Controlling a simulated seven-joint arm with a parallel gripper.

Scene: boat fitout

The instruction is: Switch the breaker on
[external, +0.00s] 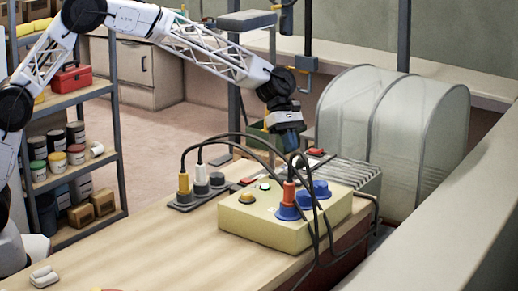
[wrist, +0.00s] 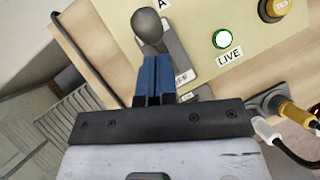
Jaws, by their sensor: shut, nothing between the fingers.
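The breaker (wrist: 178,60) is a grey switch on the cream panel box (external: 265,228), with a rounded grey lever knob (wrist: 148,25). "OFF" and "ON" labels show beside it in the wrist view, partly covered near my fingers. The knob leans toward the top of that picture. My gripper (wrist: 155,60) has its blue fingers shut and empty, tips just below the knob in the picture; I cannot tell whether they touch it. In the external view my gripper (external: 290,146) is above the back of the box, and I cannot make out the lever there.
A "LIVE" lamp (wrist: 222,39) has a pale centre and green rim. A yellow test button (wrist: 272,8) is beside it. Blue sockets (external: 288,211) with an orange plug and black cables stand on the box. A grey finned unit (external: 345,175) is behind. The bench (external: 150,245) is mostly clear at left.

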